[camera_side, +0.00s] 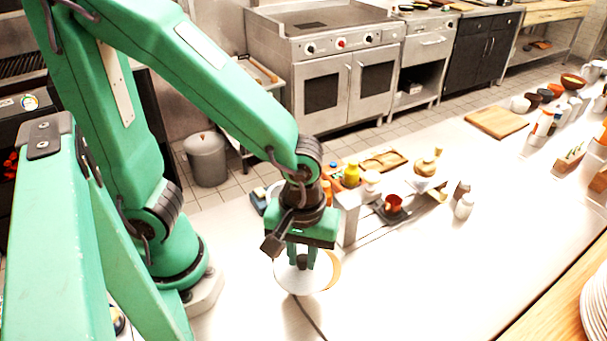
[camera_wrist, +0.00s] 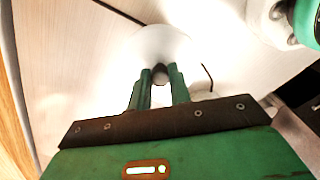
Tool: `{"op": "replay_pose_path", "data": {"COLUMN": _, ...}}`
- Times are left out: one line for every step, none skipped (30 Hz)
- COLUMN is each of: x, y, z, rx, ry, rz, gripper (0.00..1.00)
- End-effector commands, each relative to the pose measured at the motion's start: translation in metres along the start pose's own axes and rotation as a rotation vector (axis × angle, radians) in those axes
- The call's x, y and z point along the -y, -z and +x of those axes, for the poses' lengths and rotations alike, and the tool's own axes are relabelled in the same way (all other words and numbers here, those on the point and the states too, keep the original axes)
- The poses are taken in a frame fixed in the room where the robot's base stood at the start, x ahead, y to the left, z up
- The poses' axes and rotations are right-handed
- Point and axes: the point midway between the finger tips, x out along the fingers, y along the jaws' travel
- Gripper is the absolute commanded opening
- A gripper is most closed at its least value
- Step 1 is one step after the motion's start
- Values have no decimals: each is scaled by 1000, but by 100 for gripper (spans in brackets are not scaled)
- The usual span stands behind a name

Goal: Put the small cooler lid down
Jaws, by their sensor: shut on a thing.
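A round white lid (camera_side: 299,283) with a dark knob is below my gripper (camera_side: 302,262) in the side view. My gripper is shut on the lid's knob, with its fingers pointing down. In the wrist view, the pale lid (camera_wrist: 155,42) spreads out beyond my fingertips (camera_wrist: 160,76), and the dark knob sits between them. A tan curved edge (camera_side: 335,270) shows at the lid's right side. I cannot tell whether the lid touches the surface under it.
A pale box-like block (camera_side: 348,217) stands close to the right of my gripper. The white counter (camera_side: 430,275) is clear at the front right.

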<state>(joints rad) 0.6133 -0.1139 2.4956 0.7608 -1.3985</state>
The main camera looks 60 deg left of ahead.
Motion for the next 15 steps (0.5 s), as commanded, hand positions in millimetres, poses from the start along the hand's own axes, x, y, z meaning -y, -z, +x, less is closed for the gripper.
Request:
{"op": "replay_pose_path", "data": {"x": -1, "y": 7, "z": 4, "rx": 0, "ry": 2, "rz": -6, "gripper": 0}}
{"op": "replay_pose_path", "data": {"x": -1, "y": 10, "z": 6, "rx": 1, "ry": 2, "rz": -6, "gripper": 0}}
{"op": "replay_pose_path", "data": {"x": -2, "y": 15, "z": 9, "rx": 1, "ry": 2, "rz": -6, "gripper": 0}}
{"op": "replay_pose_path", "data": {"x": -2, "y": 19, "z": 11, "rx": 0, "ry": 2, "rz": -6, "gripper": 0}}
{"op": "replay_pose_path", "data": {"x": -3, "y": 22, "z": 13, "rx": 1, "ry": 2, "rz": -6, "gripper": 0}}
{"op": "replay_pose_path", "data": {"x": -4, "y": 27, "z": 16, "rx": 1, "ry": 2, "rz": -6, "gripper": 0}}
{"op": "replay_pose_path", "data": {"x": -4, "y": 31, "z": 19, "rx": 1, "ry": 2, "rz": -6, "gripper": 0}}
{"op": "replay_pose_path", "data": {"x": -5, "y": 35, "z": 21, "rx": 1, "ry": 2, "rz": -5, "gripper": 0}}
{"op": "replay_pose_path", "data": {"x": -5, "y": 40, "z": 24, "rx": 1, "ry": 2, "rz": -6, "gripper": 0}}
{"op": "replay_pose_path", "data": {"x": -5, "y": 43, "z": 26, "rx": 1, "ry": 3, "rz": -5, "gripper": 0}}
{"op": "replay_pose_path", "data": {"x": -6, "y": 47, "z": 28, "rx": 1, "ry": 2, "rz": -6, "gripper": 0}}
{"op": "replay_pose_path", "data": {"x": -7, "y": 51, "z": 31, "rx": 1, "ry": 2, "rz": -4, "gripper": 0}}
{"op": "replay_pose_path", "data": {"x": -7, "y": 54, "z": 33, "rx": 1, "ry": 2, "rz": -4, "gripper": 0}}
{"op": "replay_pose_path", "data": {"x": -8, "y": 56, "z": 34, "rx": 1, "ry": 1, "rz": -4, "gripper": 0}}
{"op": "replay_pose_path", "data": {"x": -8, "y": 60, "z": 36, "rx": 0, "ry": 0, "rz": -3, "gripper": 0}}
